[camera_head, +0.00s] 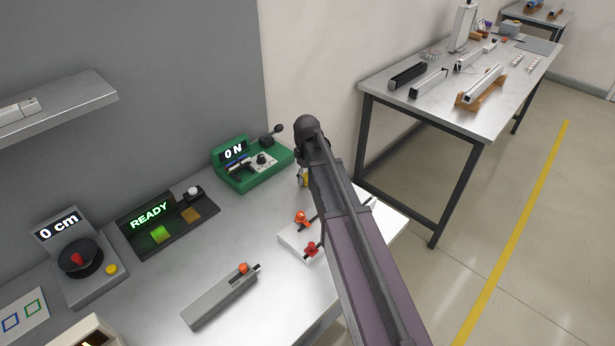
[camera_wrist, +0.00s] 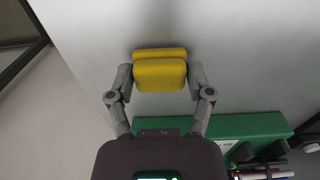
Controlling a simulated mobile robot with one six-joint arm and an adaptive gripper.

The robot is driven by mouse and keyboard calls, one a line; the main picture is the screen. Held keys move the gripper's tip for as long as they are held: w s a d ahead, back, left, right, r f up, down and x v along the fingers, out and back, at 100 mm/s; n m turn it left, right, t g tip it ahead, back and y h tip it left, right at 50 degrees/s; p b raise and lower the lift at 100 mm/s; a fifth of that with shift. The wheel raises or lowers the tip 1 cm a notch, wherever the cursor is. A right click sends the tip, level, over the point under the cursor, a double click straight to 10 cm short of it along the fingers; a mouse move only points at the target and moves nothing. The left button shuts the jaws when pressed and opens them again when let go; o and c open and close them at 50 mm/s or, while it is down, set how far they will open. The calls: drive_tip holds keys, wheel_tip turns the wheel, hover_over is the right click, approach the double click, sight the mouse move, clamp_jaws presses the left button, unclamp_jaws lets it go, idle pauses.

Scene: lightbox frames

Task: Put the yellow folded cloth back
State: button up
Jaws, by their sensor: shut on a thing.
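The yellow folded cloth (camera_wrist: 160,74) is a thick double-layered pad between the two fingers of my gripper (camera_wrist: 160,80) in the wrist view. The fingers press on its left and right sides. In the head view my arm hides most of the gripper, and only a small yellow bit of the cloth (camera_head: 305,180) shows beside the arm, near the right end of the green device (camera_head: 236,178). I cannot tell whether the cloth touches the grey bench surface (camera_head: 225,240) behind it.
A white plate (camera_head: 290,238) with orange and red knobs lies beside my arm. A grey bar-shaped fixture (camera_head: 215,302), a black READY panel (camera_head: 138,242) and a dial box (camera_head: 88,290) stand on the bench. A second table (camera_head: 440,110) with metal parts stands at the right.

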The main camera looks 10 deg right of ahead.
sight(307, 175)
drive_tip(key=shift+f, duration=0.2)
drive_tip(key=o, duration=1)
drive_tip(key=shift+r, duration=0.2)
wheel_tip(307, 175, up, 12)
drive_tip(key=p, duration=1.2)
drive_tip(key=s+m, duration=0.6)
drive_tip(key=s, duration=1.4)
drive_tip(key=shift+s+d+m, duration=0.15)
drive_tip(key=shift+s+m, duration=0.05)
drive_tip(key=shift+m, duration=0.2)
